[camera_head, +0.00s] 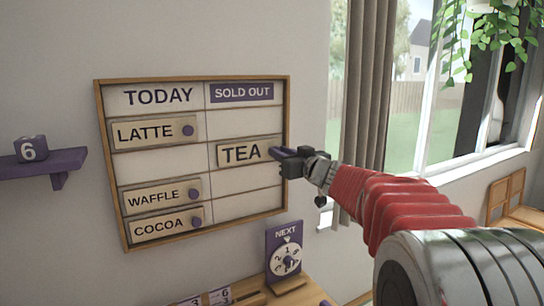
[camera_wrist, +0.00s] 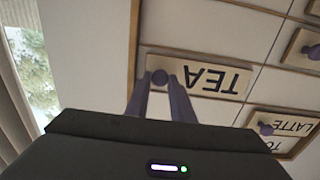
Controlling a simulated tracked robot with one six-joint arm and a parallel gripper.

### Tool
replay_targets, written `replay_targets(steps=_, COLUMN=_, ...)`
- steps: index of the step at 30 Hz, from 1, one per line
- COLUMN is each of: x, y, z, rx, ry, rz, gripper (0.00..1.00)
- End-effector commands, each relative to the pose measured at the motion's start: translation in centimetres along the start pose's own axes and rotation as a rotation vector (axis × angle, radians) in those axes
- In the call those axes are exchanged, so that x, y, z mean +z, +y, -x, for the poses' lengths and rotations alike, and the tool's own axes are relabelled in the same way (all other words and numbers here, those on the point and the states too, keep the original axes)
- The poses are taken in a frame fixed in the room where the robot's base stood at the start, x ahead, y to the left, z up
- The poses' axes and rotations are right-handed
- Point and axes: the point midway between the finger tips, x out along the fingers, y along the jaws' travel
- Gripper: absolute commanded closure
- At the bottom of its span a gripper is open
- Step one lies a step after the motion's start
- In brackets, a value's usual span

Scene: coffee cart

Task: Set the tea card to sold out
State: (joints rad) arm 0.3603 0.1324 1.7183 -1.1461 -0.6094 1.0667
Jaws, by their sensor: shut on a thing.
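The menu board (camera_head: 160,163) hangs on the wall with a TODAY column on the left and a SOLD OUT column (camera_head: 241,92) on the right. The tea card (camera_head: 240,152) is in the SOLD OUT column, in the row below the latte card's row. My gripper (camera_head: 278,153) is at the card's right end, shut on its knob. In the wrist view, the tea card (camera_wrist: 216,79) appears upside down, with its purple knob (camera_wrist: 160,77) between the two fingers. The fingers hide part of the knob.
The latte card (camera_head: 155,132), waffle card (camera_head: 160,195) and cocoa card (camera_head: 167,224) sit in the TODAY column. A purple shelf (camera_head: 42,163) with a number cube is on the left. A NEXT dial (camera_head: 285,260) stands below the board. A curtain (camera_head: 366,90) hangs to the right.

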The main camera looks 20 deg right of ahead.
Motion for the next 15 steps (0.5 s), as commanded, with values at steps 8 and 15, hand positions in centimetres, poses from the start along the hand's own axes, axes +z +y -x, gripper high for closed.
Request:
replay_targets(steps=8, x=-0.03, y=0.63, z=-0.17, rx=-0.005, ry=0.000, rz=0.000, gripper=1.00)
replay_targets(steps=15, x=-0.04, y=0.76, z=-0.13, rx=-0.002, ry=0.000, rz=-0.001, gripper=1.00)
